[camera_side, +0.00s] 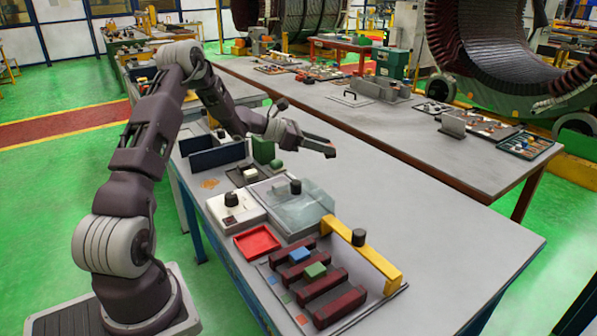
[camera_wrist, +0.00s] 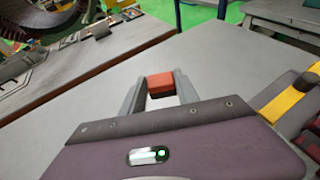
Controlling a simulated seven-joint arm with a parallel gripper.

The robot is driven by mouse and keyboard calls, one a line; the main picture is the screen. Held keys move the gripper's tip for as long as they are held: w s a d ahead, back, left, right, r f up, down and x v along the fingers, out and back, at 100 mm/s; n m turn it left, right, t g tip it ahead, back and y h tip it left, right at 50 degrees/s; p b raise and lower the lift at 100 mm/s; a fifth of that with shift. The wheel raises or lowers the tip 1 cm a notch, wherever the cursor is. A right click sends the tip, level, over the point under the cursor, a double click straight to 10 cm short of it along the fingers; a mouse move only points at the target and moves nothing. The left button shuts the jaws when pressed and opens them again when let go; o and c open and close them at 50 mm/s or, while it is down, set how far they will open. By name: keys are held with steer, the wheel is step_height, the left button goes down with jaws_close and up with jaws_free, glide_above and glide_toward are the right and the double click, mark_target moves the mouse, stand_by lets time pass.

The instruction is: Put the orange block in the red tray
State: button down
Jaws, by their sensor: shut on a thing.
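The orange block (camera_wrist: 161,83) sits between the two fingers of my gripper (camera_wrist: 161,92) in the wrist view, and the fingers are shut on it. In the side view my gripper (camera_side: 328,149) is held up over the grey bench, with only a small orange-brown bit showing at its tip. The red tray (camera_side: 257,243) is a shallow square on the near part of the bench, empty, to the lower left of my gripper. The tray is not visible in the wrist view.
A clear-covered box (camera_side: 296,208) and a white box (camera_side: 235,212) with a black knob stand behind the tray. A yellow bar (camera_side: 365,255) stands to the right, beside dark red bars (camera_side: 326,283) with blue and green blocks. The bench's right side is clear.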

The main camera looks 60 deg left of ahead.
mark_target(301, 169)
steer(key=w+a+r+n+t+y, duration=0.1)
steer(key=w+a+n+y, duration=0.15)
steer(key=a, duration=0.55)
steer(key=w+a+r+n+y, duration=0.1)
steer(key=w+a+n+y, duration=0.15)
steer(key=a, duration=0.65)
steer(key=f, duration=1.6)
steer(key=shift+s+a, duration=0.15)
steer(key=shift+s, duration=0.2)
steer(key=c, duration=0.9)
jaws_free()
steer(key=shift+f, duration=0.1)
